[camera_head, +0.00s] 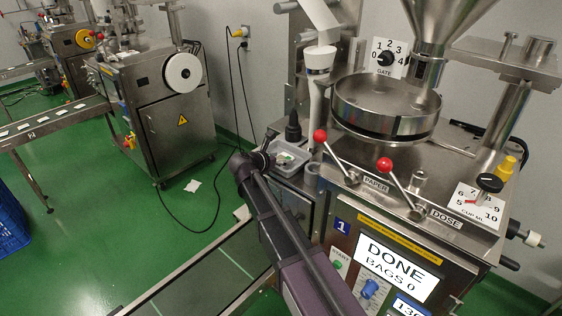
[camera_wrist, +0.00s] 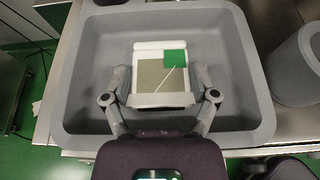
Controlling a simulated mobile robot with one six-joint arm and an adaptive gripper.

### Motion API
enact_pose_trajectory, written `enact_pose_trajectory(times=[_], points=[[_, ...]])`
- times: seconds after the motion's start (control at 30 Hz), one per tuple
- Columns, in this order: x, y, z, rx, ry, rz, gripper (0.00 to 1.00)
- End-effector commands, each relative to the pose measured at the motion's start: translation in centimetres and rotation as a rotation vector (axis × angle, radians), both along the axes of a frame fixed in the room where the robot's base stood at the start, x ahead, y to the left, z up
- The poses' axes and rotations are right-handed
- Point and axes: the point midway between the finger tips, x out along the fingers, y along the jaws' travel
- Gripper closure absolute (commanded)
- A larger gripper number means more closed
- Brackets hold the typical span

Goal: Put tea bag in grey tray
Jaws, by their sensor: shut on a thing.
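The tea bag (camera_wrist: 150,75) is white with a grey-brown middle, a green tag and a white string. My gripper (camera_wrist: 160,88) is shut on it, with one finger at each side edge. The bag is over the inside of the grey tray (camera_wrist: 68,75), within its walls in the wrist view. I cannot tell whether it touches the tray floor. In the head view the tray (camera_head: 302,153) sits on the machine's left ledge, and my gripper (camera_head: 270,157) reaches to its left side; the fingers are mostly hidden there.
A grey cup (camera_wrist: 296,68) stands right of the tray. A dark cone-shaped part (camera_head: 293,128) stands behind the tray. Red-knobbed levers (camera_head: 320,136) and a round steel pan (camera_head: 385,105) are to the right. A white piece (camera_head: 193,185) lies on the green floor.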

Motion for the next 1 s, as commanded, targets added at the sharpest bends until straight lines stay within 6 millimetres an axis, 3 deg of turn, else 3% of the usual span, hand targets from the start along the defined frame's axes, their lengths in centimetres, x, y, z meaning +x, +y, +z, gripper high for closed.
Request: enact_pose_trajectory(times=[0.37, 0.4, 0.47, 1.0], points=[[-0.01, 0.04, -0.37, 0.0, 0.0, 0.0, 0.35], [-0.01, 0.05, -0.31, 0.0, 0.0, 0.001, 0.18], [-0.01, 0.05, -0.25, 0.0, 0.0, 0.001, 0.0], [-0.02, 0.08, -0.09, 0.0, 0.0, 0.001, 0.0]])
